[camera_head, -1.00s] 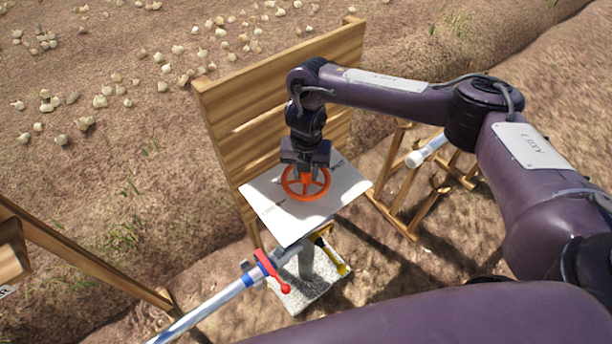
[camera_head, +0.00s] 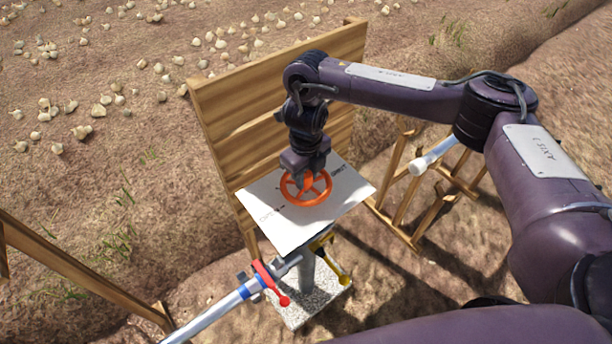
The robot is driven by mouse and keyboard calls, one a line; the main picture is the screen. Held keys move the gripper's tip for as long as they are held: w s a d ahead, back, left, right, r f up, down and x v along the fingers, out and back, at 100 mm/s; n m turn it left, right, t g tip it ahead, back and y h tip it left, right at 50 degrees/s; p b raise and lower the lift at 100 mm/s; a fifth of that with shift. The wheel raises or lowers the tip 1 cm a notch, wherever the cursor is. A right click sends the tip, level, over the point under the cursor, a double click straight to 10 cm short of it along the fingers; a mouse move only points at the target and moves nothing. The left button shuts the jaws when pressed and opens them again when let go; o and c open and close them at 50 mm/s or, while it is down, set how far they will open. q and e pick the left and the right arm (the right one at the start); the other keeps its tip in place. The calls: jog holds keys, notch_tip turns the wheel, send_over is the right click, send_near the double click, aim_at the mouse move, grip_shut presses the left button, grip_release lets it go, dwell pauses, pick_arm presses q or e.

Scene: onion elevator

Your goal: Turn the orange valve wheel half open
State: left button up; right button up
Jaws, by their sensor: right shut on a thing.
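The orange valve wheel (camera_head: 324,196) lies flat above a white plate (camera_head: 284,226) with printed words; the right one seems to read SHUT and the left one OPEN, in small type. My right gripper (camera_head: 305,178) points down onto the wheel from above and is shut on it near its middle. The gripper body hides the far part of the wheel, and the fingertips are hard to make out. My left gripper is out of view.
A wooden slatted board (camera_head: 232,108) stands close behind the plate. Below are a pipe (camera_head: 222,312) with a red lever (camera_head: 271,284) and a yellow lever (camera_head: 334,262). Wooden trestles (camera_head: 415,205) stand at right. Onions (camera_head: 98,110) lie on the soil beyond.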

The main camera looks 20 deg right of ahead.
jog(key=shift+w+r+n, duration=0.1)
jog(key=shift+n, duration=0.6)
jog(key=o, duration=1)
notch_tip(320, 180, up, 8)
jog(key=shift+f, duration=0.1)
jog(key=shift+f, duration=0.1)
